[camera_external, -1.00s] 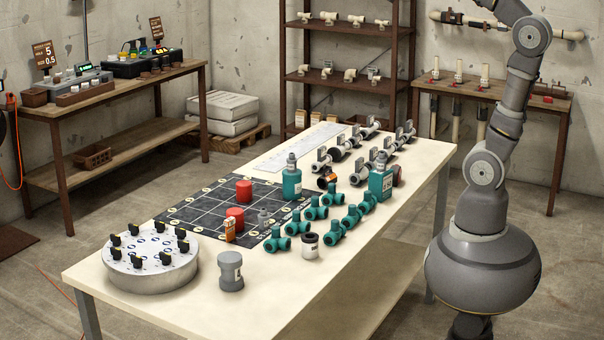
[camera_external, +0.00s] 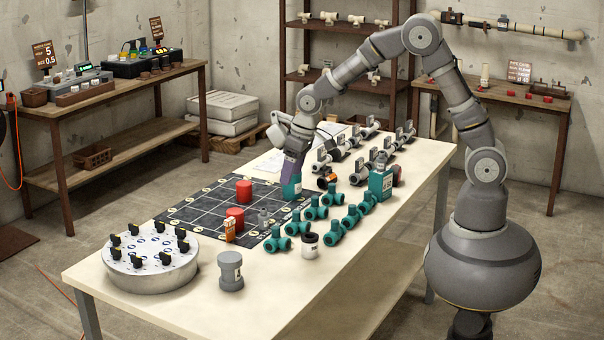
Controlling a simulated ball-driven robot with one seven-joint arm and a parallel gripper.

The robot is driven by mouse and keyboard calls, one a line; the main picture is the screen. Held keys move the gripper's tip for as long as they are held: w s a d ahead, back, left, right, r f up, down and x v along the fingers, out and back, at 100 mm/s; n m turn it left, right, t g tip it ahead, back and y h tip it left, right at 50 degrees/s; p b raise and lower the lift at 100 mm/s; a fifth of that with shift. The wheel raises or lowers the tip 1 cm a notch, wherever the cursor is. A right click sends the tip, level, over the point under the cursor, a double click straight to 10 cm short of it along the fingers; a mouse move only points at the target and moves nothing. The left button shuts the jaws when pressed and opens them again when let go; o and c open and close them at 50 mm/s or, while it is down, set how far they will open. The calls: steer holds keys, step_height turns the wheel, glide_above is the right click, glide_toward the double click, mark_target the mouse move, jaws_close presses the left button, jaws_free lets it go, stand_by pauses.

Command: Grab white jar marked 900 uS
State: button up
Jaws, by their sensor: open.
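A small white jar (camera_external: 309,246) with a dark top stands upright on the table, in front of the teal fittings. Its marking is too small to read.
Several teal pipe fittings (camera_external: 324,212) lie between my gripper and the jar. A grey jar (camera_external: 231,271) and a round dial fixture (camera_external: 151,265) are at the front left.

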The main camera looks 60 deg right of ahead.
mark_target(310, 240)
steer(key=s+f+g+b, duration=0.1)
steer(key=s+f, duration=0.1)
steer(key=f, duration=0.4)
steer(key=s+a+f+g+b, duration=0.1)
steer(key=s+f, duration=0.1)
steer(key=f, duration=0.4)
steer(key=s+f+g+b, duration=0.1)
steer(key=s+f, duration=0.1)
steer(key=f, duration=0.5)
steer(key=shift+s+a+h, duration=0.35)
steer(key=shift+a+h, duration=0.05)
steer(key=c, duration=1.1)
